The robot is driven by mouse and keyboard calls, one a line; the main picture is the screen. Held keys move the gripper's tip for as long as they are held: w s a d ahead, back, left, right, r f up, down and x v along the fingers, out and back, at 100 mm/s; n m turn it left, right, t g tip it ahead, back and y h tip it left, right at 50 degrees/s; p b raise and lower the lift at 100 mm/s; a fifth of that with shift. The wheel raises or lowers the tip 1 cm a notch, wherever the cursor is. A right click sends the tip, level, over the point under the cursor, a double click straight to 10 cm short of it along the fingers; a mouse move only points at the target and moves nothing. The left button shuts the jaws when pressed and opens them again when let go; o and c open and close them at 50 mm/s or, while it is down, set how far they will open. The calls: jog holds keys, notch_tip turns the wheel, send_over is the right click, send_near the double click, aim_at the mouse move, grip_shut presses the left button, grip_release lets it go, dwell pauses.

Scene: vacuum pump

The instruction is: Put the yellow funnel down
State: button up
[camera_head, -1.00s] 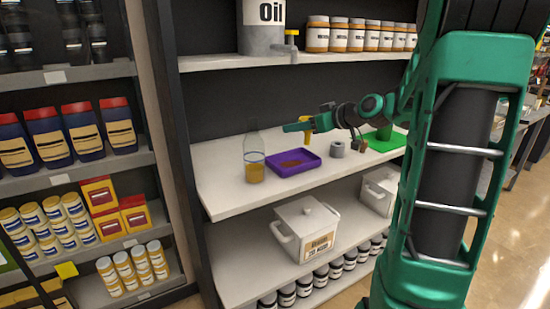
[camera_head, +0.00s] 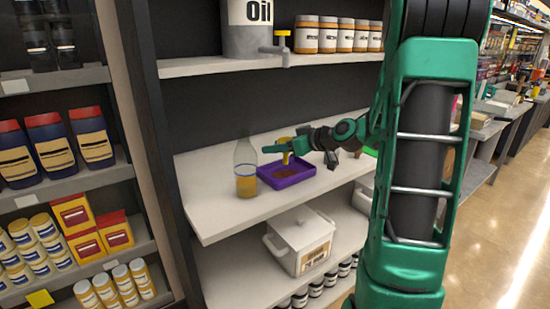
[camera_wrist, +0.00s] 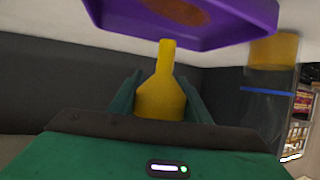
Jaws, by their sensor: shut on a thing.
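The yellow funnel (camera_wrist: 160,97) is between the two fingers of my gripper (camera_wrist: 155,95) in the wrist view, its narrow spout pointing toward the purple tray (camera_wrist: 225,28). In the head view my gripper (camera_head: 284,148) is shut on the funnel (camera_head: 287,156) above the purple tray (camera_head: 306,174) on the white shelf. The tray has a brown patch inside. I cannot tell whether the funnel touches the tray. Part of the funnel is hidden behind the gripper.
A clear bottle (camera_head: 245,168) with amber liquid and a blue line stands just left of the tray. The shelf (camera_head: 215,205) is bare at its front left. An oil container (camera_head: 254,28) with a tap sits on the shelf above. A white lidded box (camera_head: 300,240) is below.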

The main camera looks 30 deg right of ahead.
aim_at(284, 155)
jog(key=shift+f, duration=1.6)
jog(key=shift+f, duration=0.15)
jog(key=o, duration=1)
jog(key=shift+s+d+r, duration=0.1)
jog(key=shift+s+r, duration=0.1)
jog(key=v, duration=1.1)
jog(key=shift+s+r, duration=0.1)
jog(key=shift+s, duration=0.25)
